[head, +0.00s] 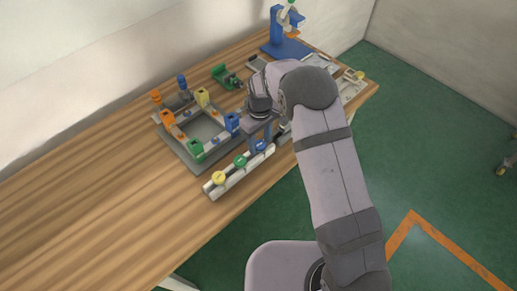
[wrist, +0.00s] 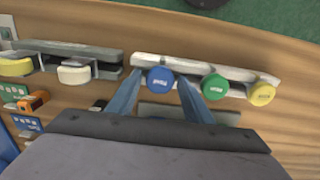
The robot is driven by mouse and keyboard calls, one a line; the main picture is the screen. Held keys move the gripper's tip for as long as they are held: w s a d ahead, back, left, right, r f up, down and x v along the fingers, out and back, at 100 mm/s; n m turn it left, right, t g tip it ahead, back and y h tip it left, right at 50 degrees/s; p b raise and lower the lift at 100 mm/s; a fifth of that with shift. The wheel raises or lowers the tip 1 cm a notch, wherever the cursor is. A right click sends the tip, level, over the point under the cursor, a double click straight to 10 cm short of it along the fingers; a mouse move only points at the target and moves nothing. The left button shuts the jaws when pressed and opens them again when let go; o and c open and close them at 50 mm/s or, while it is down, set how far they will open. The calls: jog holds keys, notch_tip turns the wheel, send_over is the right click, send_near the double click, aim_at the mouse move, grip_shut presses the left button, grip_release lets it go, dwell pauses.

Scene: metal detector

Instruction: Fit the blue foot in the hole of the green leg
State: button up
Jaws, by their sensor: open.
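The blue foot (wrist: 160,80) is a round blue cap at one end of a pale rail in the wrist view; it also shows in the head view (head: 261,146). My gripper (wrist: 161,76) is open, with one blue finger on each side of the blue foot. I cannot tell whether the fingers touch it. In the head view my gripper (head: 260,138) points down over that end of the rail. The green leg (head: 196,149) stands at the front corner of a grey frame, left of my gripper. Its hole is too small to make out.
The pale rail (head: 209,189) also bears a green cap (wrist: 215,87) and a yellow cap (wrist: 262,94). The grey frame (head: 178,151) carries orange, yellow and blue legs. A blue stand (head: 285,46) is at the back. The table's left side is clear.

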aim_at(260, 144)
jog(key=c, duration=0.7)
jog(key=shift+c, duration=0.2)
jog(key=shift+r+p, duration=1.65)
jog(key=shift+r, duration=0.6)
jog(key=shift+c, duration=0.2)
jog(key=s+a+r+n+p, duration=0.1)
jog(key=a+r+n+p, duration=0.2)
jog(key=a, duration=0.8)
jog(key=s+a+r+n+p, duration=0.1)
jog(key=a+r+n+p, duration=0.2)
jog(key=a+r, duration=0.4)
jog(key=a, duration=0.3)
jog(key=shift+s+a, duration=0.3)
jog(key=shift+a, duration=0.05)
